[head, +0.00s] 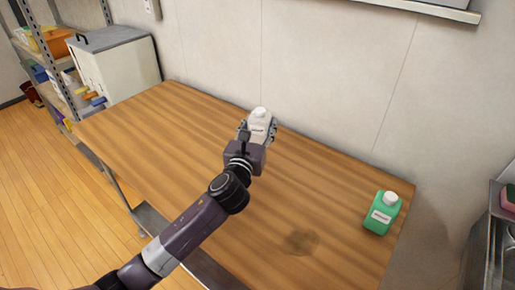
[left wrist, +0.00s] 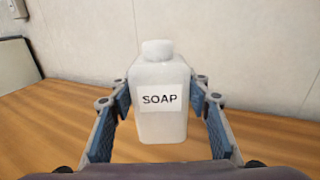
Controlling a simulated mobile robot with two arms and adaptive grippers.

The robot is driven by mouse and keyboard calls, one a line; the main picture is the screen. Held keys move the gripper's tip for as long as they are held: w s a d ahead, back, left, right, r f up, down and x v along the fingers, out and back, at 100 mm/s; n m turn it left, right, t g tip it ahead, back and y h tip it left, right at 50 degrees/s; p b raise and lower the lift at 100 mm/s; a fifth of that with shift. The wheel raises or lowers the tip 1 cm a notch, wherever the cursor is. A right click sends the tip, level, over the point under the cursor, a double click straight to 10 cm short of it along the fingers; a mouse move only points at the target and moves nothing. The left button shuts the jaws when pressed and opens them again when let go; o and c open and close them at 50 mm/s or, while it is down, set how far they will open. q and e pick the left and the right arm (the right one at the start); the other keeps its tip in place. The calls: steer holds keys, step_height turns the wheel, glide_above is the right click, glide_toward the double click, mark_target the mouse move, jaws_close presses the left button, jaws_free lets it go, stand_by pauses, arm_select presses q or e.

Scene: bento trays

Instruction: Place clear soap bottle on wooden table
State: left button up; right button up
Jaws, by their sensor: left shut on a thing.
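The clear soap bottle (head: 261,116) is whitish, with a rounded cap and a label. In the left wrist view the bottle (left wrist: 160,75) stands upright between the fingers, and its label reads SOAP. My left gripper (head: 257,130) is shut on it, with one finger on each side. In the head view they are over the far middle part of the wooden table (head: 165,125). I cannot tell whether the bottle's base touches the tabletop. My right gripper is not in view.
A green bottle (head: 382,213) with a white cap stands near the table's right edge. A dark stain (head: 299,242) marks the front part of the tabletop. A white cabinet (head: 125,70) and a loaded shelf (head: 52,62) stand at the left. The wall runs behind the table.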

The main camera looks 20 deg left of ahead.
mark_target(257, 140)
arm_select(q)
step_height(257, 140, down, 4)
steer(key=shift+r+b, duration=0.2)
steer(key=shift+b, duration=0.1)
steer(key=shift+f+b, duration=0.65)
steer(key=shift+f, duration=1.5)
steer(key=o, duration=1.1)
steer(key=shift+f, duration=0.1)
steer(key=shift+r, duration=0.25)
steer(key=s, duration=1.2)
steer(key=shift+d+f, duration=0.1)
steer(key=shift+d, duration=0.2)
